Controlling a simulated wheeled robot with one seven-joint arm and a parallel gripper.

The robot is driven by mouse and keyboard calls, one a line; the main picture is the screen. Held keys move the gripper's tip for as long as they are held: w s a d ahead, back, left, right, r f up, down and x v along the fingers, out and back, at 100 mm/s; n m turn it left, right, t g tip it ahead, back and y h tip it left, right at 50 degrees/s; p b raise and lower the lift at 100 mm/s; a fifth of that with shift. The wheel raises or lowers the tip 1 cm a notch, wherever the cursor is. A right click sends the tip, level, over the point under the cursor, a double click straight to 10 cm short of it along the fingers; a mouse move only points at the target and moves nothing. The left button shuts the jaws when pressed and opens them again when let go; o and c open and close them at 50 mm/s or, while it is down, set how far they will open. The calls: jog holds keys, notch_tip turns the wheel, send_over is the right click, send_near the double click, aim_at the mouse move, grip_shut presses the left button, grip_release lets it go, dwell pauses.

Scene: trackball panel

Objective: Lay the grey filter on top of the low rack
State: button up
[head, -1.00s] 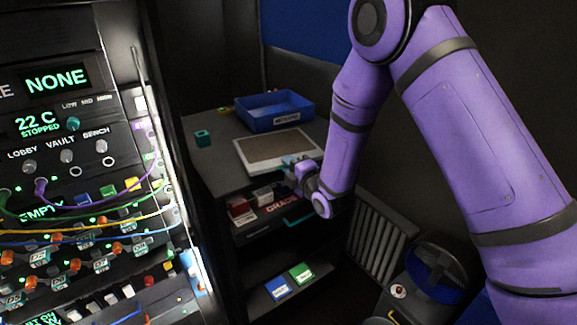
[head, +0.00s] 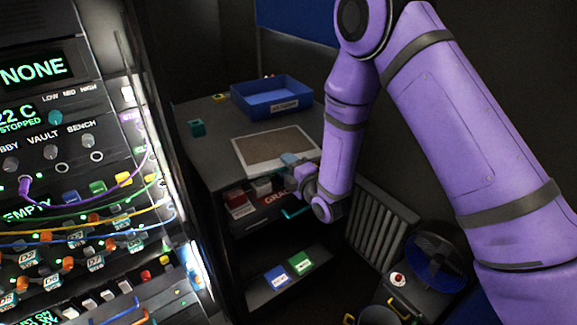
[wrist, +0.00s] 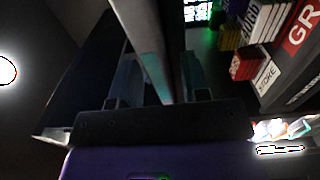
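The grey filter (head: 278,148) is a flat square panel with a pale frame and brownish-grey mesh. It shows level over the top of the low dark rack (head: 215,155), nearer its front right. I cannot tell whether it touches the rack top or hangs just above. My gripper (head: 291,161) is at the filter's front right corner, shut on its edge. In the wrist view, the filter (wrist: 150,40) runs edge-on between my fingers (wrist: 160,85). My wrist hides part of the rack's front.
A blue tray (head: 272,114) and a small teal block (head: 196,128) stand on the rack top. A panel with cables (head: 90,200) stands left. A radiator (head: 378,228) and a fan (head: 434,262) are right.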

jog(key=shift+r, duration=0.1)
jog(key=v, duration=1.2)
